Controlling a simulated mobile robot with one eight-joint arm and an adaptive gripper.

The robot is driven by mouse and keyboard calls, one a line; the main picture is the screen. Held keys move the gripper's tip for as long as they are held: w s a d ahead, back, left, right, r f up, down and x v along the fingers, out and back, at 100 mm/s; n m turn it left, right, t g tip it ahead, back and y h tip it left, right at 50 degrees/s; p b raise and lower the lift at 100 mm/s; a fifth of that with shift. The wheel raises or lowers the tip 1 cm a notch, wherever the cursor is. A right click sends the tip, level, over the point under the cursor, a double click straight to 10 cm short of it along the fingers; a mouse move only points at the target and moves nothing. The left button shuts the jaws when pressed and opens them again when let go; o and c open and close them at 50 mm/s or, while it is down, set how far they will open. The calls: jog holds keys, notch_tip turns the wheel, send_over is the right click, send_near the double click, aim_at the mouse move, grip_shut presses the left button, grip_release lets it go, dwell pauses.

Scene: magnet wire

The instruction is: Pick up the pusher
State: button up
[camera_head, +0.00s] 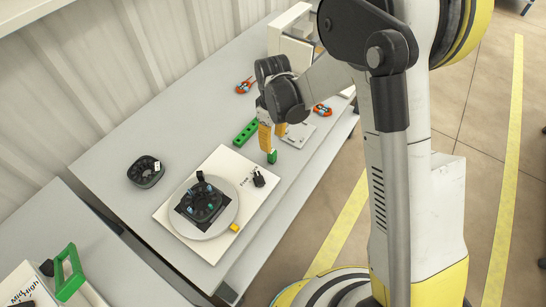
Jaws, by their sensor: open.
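My gripper (273,143) points down over the grey bench, its two orange-yellow fingers apart. A small green piece (272,157), which may be the pusher, stands just below the fingertips. I cannot tell whether the fingers touch it or stand around it. A small black part (259,179) stands on the white board (236,163), left of and nearer than the green piece; I cannot tell its use.
A round grey plate (228,218) on the board carries a black fixture (203,202). A yellow block (234,228), a green strip with holes (245,132), a black round tray (146,172) and red-handled tools (322,110) lie around. The bench's left back area is clear.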

aim_at(272, 151)
jog(key=f+b, duration=0.1)
jog(key=f, duration=0.2)
jog(key=f+b, duration=0.2)
jog(key=f, duration=0.1)
jog(key=shift+s+a+f, duration=0.15)
jog(key=shift+s+f, duration=0.05)
jog(key=shift+f, duration=0.05)
jog(key=shift+r, duration=0.1)
grip_shut()
